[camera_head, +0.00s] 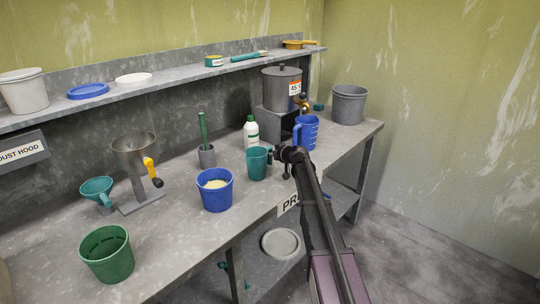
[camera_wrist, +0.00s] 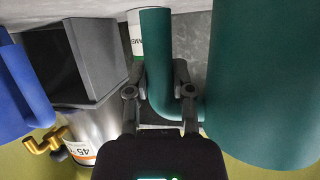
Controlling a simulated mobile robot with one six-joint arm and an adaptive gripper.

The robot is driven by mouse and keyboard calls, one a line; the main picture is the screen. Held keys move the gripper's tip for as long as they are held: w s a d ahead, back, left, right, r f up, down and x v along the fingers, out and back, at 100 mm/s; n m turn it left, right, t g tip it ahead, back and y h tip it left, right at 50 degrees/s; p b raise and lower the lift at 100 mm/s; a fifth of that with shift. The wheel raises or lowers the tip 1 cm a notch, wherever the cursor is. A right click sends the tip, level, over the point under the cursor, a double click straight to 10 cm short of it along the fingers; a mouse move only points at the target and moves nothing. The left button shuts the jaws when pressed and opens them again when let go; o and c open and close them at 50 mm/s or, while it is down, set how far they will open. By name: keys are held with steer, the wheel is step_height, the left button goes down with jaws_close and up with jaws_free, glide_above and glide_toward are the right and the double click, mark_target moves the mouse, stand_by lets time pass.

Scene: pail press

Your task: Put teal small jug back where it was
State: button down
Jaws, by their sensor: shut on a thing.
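The teal small jug (camera_head: 257,164) is near the front edge of the grey bench, in the middle of the head view. My gripper (camera_head: 279,160) reaches it from the right. In the wrist view my gripper (camera_wrist: 158,85) is shut on the jug's handle, and the jug's body (camera_wrist: 265,90) fills the right side. The jug looks upright in the head view. I cannot tell whether its base touches the bench.
A blue jug (camera_head: 307,132) stands right behind my gripper. A blue pail (camera_head: 215,191) with pale contents stands left of the teal jug.

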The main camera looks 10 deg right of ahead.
steer(key=c, duration=0.5)
jaws_free()
steer(key=shift+s+r+p, duration=0.15)
steer(key=shift+r+p, duration=0.05)
steer(key=shift+p, duration=0.1)
steer(key=p+v, duration=0.4)
steer(key=v, duration=0.7)
steer(key=shift+s+d, duration=0.25)
steer(key=shift+s, duration=0.05)
steer(key=shift+a, duration=0.1)
